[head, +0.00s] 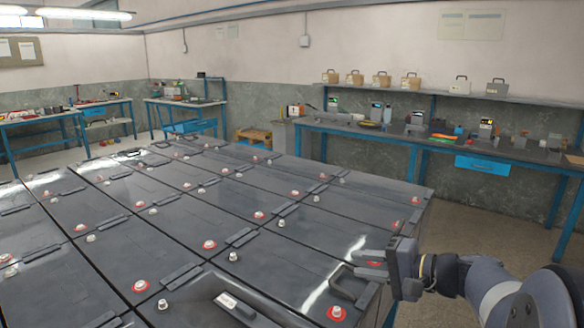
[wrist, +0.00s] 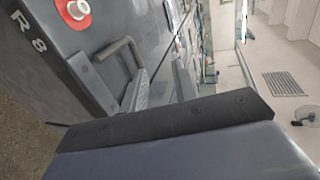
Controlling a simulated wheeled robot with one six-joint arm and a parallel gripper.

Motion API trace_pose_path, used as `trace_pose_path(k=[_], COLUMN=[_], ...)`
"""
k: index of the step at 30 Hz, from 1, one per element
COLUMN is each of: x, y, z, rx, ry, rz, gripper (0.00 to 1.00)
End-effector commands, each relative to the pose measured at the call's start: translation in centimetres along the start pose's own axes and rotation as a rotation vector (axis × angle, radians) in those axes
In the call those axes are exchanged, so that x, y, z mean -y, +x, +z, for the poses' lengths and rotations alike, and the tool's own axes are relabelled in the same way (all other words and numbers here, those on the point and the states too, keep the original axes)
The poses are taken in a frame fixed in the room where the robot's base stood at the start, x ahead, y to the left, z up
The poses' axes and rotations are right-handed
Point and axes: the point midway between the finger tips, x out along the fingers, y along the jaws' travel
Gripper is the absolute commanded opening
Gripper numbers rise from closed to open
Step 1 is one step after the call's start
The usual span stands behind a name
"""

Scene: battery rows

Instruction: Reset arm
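My gripper (head: 364,263) is at the right edge of the block of batteries in the head view, with its fingers pointing left. Its two fingers stand apart, with a bit of red visible between them, and nothing is held. Just below and left of the fingers is a dark carrying handle (head: 345,283) on a near-right battery. I cannot tell whether the fingers touch the battery top. Part of my gripper fills the bottom of the wrist view.
Rows of dark batteries (head: 150,195) with red-ringed terminals fill the left and middle. A blue-framed workbench (head: 400,135) with tools stands along the back wall, under a shelf (head: 450,94) of cases. Floor is free at the right (head: 480,222).

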Motion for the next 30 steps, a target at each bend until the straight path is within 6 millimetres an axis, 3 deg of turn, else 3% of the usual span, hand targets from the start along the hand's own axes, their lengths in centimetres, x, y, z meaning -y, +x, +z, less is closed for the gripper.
trace_pose_path(k=[1,7,12,18,30], x=[-0.8,-1.0,-1.0,-1.4,-1.6], y=[-0.1,-1.3,-4.3,-6.6,-7.6], z=[0.0,-0.1,-0.1,-0.1,0.0], rx=[-0.001,-0.003,-0.004,-0.002,0.001], ry=[0.004,0.003,-0.001,0.000,0.000], rz=[-0.037,-0.191,-0.184,-0.183,-0.181], gripper=[0.28,0.28,0.28,0.28,0.28])
